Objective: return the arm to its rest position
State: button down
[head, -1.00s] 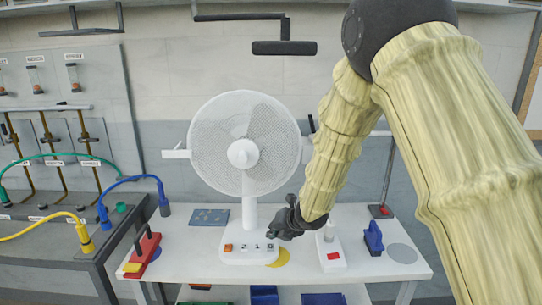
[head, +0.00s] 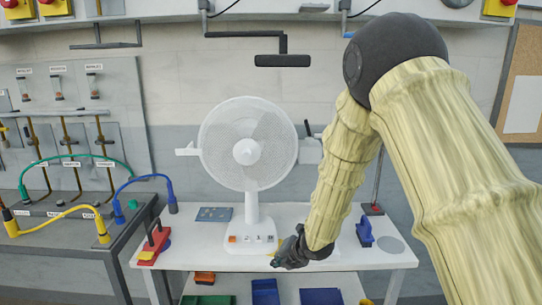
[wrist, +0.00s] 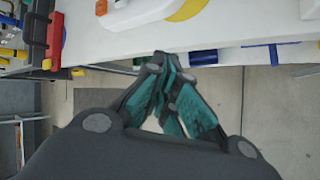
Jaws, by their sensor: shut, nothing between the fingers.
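My arm, in a pale yellow ribbed sleeve, reaches down from the upper right in the head view. My gripper (head: 277,260) hangs by the front part of the white table (head: 200,256), just right of the fan's base. In the wrist view its dark, teal-lined fingers (wrist: 163,58) are shut together with nothing between them. Beneath them that view shows the table's front edge and the floor. The white fan (head: 247,150) stands upright on the table, with an orange button on its base.
A grey bench (head: 80,240) with coloured hoses is left. Bins (head: 265,291) sit on the shelf below. The arm hides part of the table's right side.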

jog(key=s+d+f+m+g+h, duration=0.1)
jog(key=s+d+f+m, duration=0.4)
jog(key=s+f+m, duration=0.55)
jog(key=s+d+f+m+g+h, duration=0.1)
jog(key=s+d+f+m+g, duration=0.1)
jog(key=s+d+f+m, duration=0.75)
jog(key=s+d+f+m+g+h, duration=0.1)
jog(key=s+d+f+m, duration=0.1)
jog(key=s, duration=0.8)
jog(key=s+d+f+m+g+h, duration=0.1)
jog(key=s+f+m, duration=0.3)
jog(key=s, duration=0.6)
jog(key=s+d+f+m+g+h, duration=0.1)
jog(key=s+m, duration=0.4)
jog(key=s, duration=0.5)
notch_tip(320, 180, down, 3)
jog(key=shift+d+r+m+g, duration=0.1)
jog(key=shift+d+m+g, duration=0.3)
jog(key=shift+d, duration=0.45)
